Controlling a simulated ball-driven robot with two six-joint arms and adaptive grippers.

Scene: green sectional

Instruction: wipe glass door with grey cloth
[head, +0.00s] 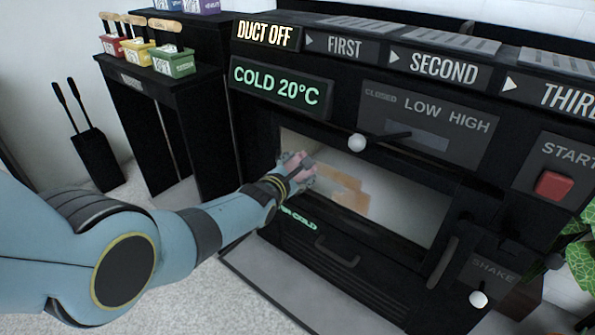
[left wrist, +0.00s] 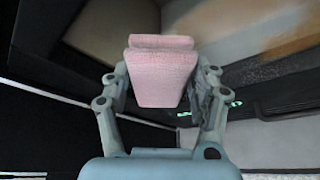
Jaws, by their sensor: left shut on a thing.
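The glass door (head: 405,213) is a wide pane in the front of the black machine, with an orange-brown smear (head: 345,190) on its left and middle part. My left gripper (head: 302,168) is at the pane's left end, just left of the smear. It is shut on a folded pink cloth (left wrist: 160,78), which looks pink rather than grey. The smear also shows in the left wrist view (left wrist: 285,32), beyond the cloth to the right. I cannot tell whether the cloth touches the glass. My right gripper is not in view.
A door handle (head: 440,262) stands out at the pane's lower right. A knobbed lever (head: 357,143) sticks out above the pane. A red start button (head: 553,185) is at the right. A black stand (head: 165,85) with coloured boxes is at the left.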

